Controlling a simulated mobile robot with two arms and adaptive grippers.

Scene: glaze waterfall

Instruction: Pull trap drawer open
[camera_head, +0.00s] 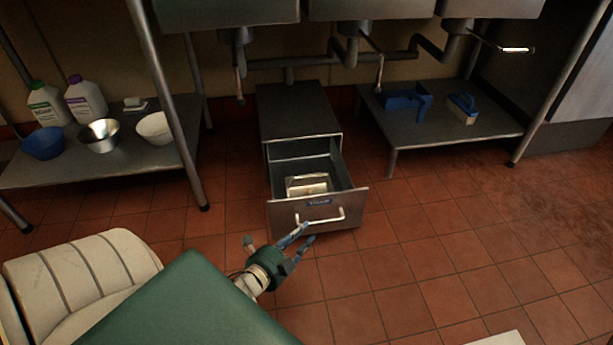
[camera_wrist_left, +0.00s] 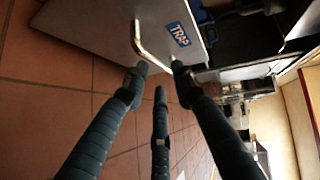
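The trap drawer (camera_head: 317,212) is a metal drawer with a blue label, pulled well out of its dark grey cabinet (camera_head: 298,110). A light-coloured block lies inside. Its pale bar handle (camera_head: 325,219) is on the front. In the left wrist view the front (camera_wrist_left: 100,25) reads "TRAP" and the handle (camera_wrist_left: 137,38) shows close to the fingertips. My left gripper (camera_head: 283,246) is at the handle's left end with its dark fingers spread apart. A fingertip overlaps the handle; I cannot tell whether it touches. My right gripper is not in view.
A low shelf (camera_head: 95,170) at left holds bottles and bowls. A low shelf (camera_head: 440,140) at right holds a blue item (camera_head: 405,100) and a blue-handled brush (camera_head: 463,107). Sinks and pipes hang above the cabinet. The tiled floor (camera_head: 430,250) is clear right of the drawer.

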